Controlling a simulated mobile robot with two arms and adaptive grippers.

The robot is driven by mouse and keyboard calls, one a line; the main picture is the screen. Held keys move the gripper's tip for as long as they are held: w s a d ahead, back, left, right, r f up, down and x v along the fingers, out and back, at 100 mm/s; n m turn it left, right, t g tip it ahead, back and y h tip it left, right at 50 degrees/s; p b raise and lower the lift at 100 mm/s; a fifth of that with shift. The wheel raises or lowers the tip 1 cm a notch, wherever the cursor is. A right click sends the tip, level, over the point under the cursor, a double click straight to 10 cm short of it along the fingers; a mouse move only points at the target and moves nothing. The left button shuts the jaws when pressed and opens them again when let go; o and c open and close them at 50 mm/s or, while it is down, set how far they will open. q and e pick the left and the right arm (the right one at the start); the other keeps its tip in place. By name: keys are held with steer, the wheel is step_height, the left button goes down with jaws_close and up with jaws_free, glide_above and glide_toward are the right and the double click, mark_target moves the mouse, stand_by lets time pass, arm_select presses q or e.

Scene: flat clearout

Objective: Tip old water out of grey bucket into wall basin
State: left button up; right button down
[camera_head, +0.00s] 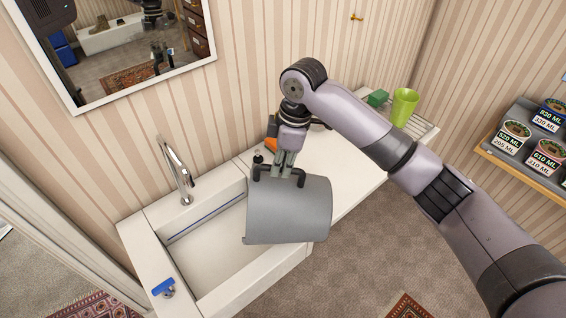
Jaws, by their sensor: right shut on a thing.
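The grey bucket (290,212) is tilted on its side over the right part of the white wall basin (151,242). Its mouth seems to face left, toward the basin. My right gripper (279,175) is shut on the bucket at its upper edge, with the arm coming in from the right. The inside of the bucket is hidden, and I see no water stream. The basin floor shows pale, with a dark blue line along its back wall. My left gripper does not show.
A chrome tap (175,170) rises behind the basin's left part. A blue-handled item (163,287) sits on the front left rim. A green cup (404,107) and a green block (378,97) stand on the counter to the right. A mirror (120,40) hangs above.

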mark_target(305, 170)
steer(key=shift+r, duration=0.1)
steer(key=shift+w+a+r+h, duration=0.1)
steer(key=shift+a+r+h, duration=0.1)
steer(key=shift+a, duration=0.35)
steer(key=shift+a+r+h, duration=0.1)
steer(key=shift+a+h, duration=0.1)
steer(key=shift+a, duration=0.35)
steer(key=shift+w+a+r+h, duration=0.1)
steer(key=shift+a+r+h, duration=0.1)
steer(key=shift+a, duration=0.35)
steer(key=d+f+y, duration=0.1)
steer(key=d, duration=0.2)
steer(key=d+f+y, duration=0.1)
steer(key=d, duration=0.2)
steer(key=s+d+f+y, duration=0.1)
steer(key=d, duration=0.2)
steer(key=shift+y+b, duration=0.3)
steer(key=shift+d, duration=0.4)
steer(key=shift+w+a, duration=0.1)
